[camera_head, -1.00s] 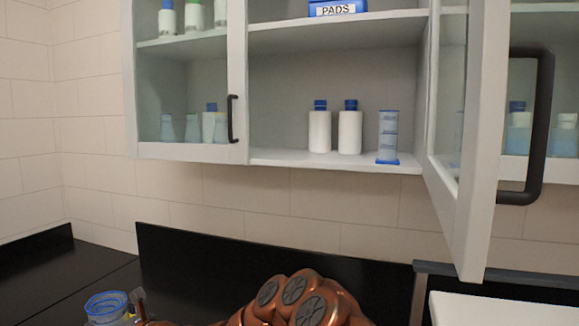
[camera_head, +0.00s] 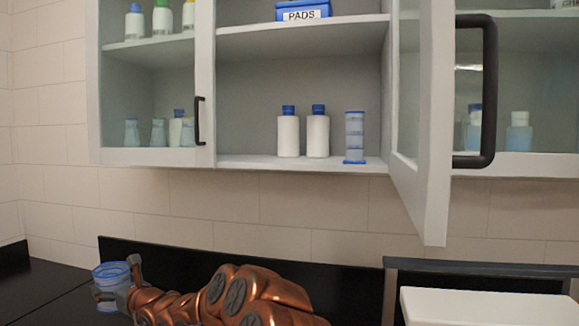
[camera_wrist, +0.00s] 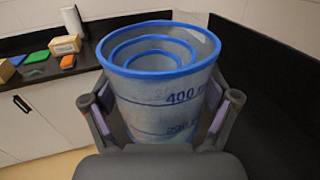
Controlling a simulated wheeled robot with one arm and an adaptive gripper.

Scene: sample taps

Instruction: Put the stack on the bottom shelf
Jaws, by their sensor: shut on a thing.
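The stack (camera_wrist: 165,95) is a set of nested clear beakers with blue rims and blue volume marks. In the wrist view my gripper (camera_wrist: 165,115) is shut on it, a finger on each side, and the stack is upright. In the head view the stack (camera_head: 111,274) shows at the lower left, held at the end of my copper-coloured arm in front of the black counter. The bottom shelf (camera_head: 270,162) of the open wall cabinet carries two white bottles (camera_head: 288,133) with blue caps and a slim blue-lidded container stack (camera_head: 354,137) on the right. Its left part is bare.
The right cabinet door (camera_head: 424,120) stands open, jutting outward with a black handle. The left glass door (camera_head: 150,90) is shut. A PADS box (camera_head: 303,11) sits on the upper shelf. A white box-like surface (camera_head: 485,307) is at lower right.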

